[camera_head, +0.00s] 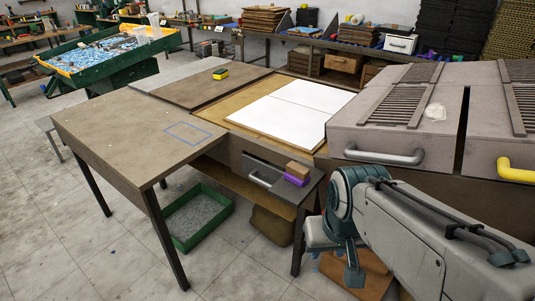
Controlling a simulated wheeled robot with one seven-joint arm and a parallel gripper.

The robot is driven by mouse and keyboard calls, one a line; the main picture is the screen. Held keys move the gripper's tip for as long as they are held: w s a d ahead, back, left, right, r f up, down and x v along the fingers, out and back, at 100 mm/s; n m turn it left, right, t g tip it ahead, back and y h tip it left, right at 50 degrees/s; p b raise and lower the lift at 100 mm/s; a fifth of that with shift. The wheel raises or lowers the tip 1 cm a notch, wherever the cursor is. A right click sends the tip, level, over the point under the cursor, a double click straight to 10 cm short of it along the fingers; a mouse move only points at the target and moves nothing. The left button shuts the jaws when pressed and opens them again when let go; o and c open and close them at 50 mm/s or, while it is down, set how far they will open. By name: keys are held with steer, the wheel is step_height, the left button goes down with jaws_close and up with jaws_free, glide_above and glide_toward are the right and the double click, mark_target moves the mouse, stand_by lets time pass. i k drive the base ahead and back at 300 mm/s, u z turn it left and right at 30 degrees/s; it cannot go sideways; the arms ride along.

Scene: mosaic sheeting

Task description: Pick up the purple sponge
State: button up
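A small purple block (294,181), which looks like the sponge, lies on the dark side surface beside the grey-handled drawer at the centre right. A brown block (298,169) sits against or on top of it; I cannot tell which. My arm reaches in from the right, and its end, my gripper (338,258), hangs low, to the right of and below the purple block in the picture. It appears apart from the block. The fingers are small and partly hidden by the arm, so their opening is unclear.
A brown table (110,128) with a blue outlined rectangle stands at left, with white sheets (305,98) behind. A metal cabinet (380,115) with handles is at right. A green tray (205,232) lies on the floor below. A yellow block (220,74) lies farther back.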

mark_target(299, 175)
steer(key=u, duration=0.1)
steer(key=i, duration=0.9)
steer(key=z, duration=0.25)
